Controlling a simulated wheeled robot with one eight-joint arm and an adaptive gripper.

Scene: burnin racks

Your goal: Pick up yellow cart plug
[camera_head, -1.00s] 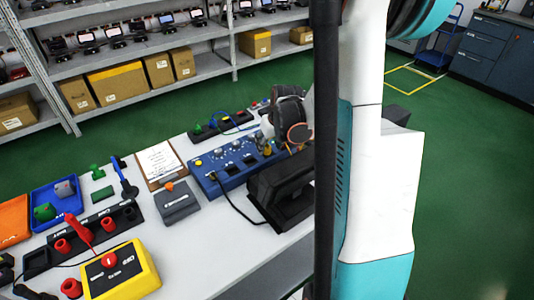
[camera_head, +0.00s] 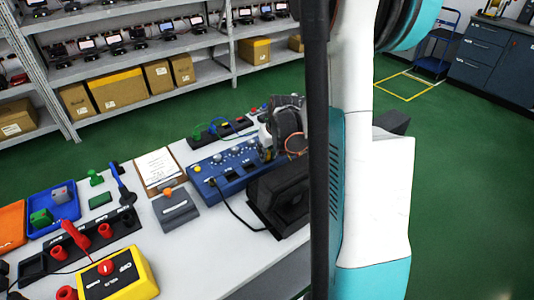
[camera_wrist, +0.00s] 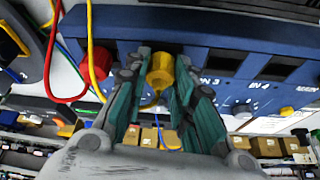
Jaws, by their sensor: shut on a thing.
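The yellow cart plug (camera_wrist: 161,72) shows in the wrist view at the front of the blue panel (camera_wrist: 210,42), with a yellow cable by it. My gripper (camera_wrist: 160,82) has its teal-lined fingers on both sides of the plug and is shut on it. The plug looks still at the panel face; I cannot tell whether it is seated. In the head view my gripper (camera_head: 270,142) is at the right end of the blue panel box (camera_head: 225,172), largely covered by my wrist. The held plug cannot be made out there.
A red plug (camera_wrist: 100,62) with a red cable is just left of the held plug. A black device (camera_head: 285,195), a grey box (camera_head: 177,209) and a clipboard (camera_head: 159,167) stand around the blue box. A yellow tester (camera_head: 130,280) is at the front left.

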